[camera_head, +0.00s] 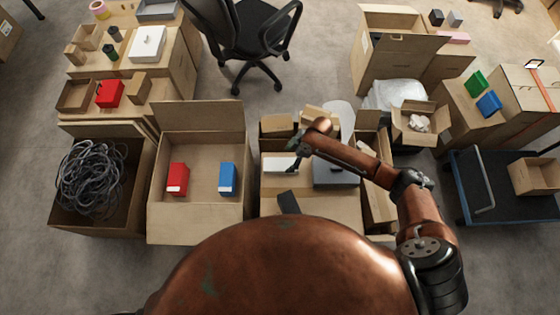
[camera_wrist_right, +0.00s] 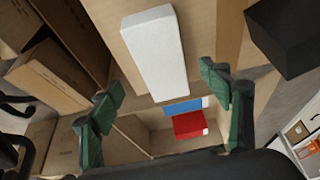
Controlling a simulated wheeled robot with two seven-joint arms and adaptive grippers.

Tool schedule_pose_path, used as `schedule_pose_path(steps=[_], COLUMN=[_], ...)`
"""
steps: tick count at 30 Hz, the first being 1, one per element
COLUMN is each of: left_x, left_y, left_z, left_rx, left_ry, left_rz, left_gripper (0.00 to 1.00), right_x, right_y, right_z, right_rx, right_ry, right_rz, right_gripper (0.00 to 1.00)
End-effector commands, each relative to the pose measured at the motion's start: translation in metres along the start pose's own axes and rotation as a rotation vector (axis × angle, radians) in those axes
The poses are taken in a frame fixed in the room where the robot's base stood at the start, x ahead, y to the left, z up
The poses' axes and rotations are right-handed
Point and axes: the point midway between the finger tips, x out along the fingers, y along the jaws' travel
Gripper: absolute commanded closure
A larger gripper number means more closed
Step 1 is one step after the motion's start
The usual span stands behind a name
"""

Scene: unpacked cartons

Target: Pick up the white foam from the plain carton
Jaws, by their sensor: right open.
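The white foam (camera_head: 278,163) is a pale rectangular block on the plain carton (camera_head: 325,207) in the middle of the head view. In the right wrist view the white foam (camera_wrist_right: 156,52) lies on a bare cardboard surface, just beyond the fingertips. My right gripper (camera_head: 296,160) reaches in from the right, over the foam's right end. My left gripper does not show.
A dark grey box (camera_head: 335,173) stands right of the foam; a small dark piece (camera_head: 288,202) is in front. An open carton (camera_head: 200,217) on the left holds a red box (camera_head: 177,179) and a blue box (camera_head: 228,179). A carton of cables (camera_head: 95,180) is further left.

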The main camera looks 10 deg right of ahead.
Motion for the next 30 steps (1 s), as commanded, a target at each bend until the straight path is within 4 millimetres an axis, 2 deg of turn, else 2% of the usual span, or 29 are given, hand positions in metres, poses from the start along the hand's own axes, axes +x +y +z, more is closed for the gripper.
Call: schedule_pose_path(steps=[7, 11, 19, 27, 30], left_x=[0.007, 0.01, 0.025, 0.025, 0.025], left_y=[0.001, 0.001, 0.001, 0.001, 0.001], left_z=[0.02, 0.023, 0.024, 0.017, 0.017], left_rx=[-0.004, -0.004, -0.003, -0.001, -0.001], left_ry=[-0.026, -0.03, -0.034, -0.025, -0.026], left_rz=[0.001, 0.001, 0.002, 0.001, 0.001], left_gripper=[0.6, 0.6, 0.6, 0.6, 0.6], right_x=[0.025, 0.034, 0.073, 0.075, 0.075], right_y=[0.001, 0.0, -0.002, -0.001, -0.001], right_z=[-0.003, -0.003, -0.005, -0.006, -0.006], right_rx=[-0.005, -0.004, 0.001, -0.001, -0.001], right_ry=[0.001, 0.001, 0.001, 0.001, 0.001], right_rz=[-0.003, -0.001, -0.002, 0.002, 0.002], right_gripper=[0.29, 0.29, 0.29, 0.29, 0.36])
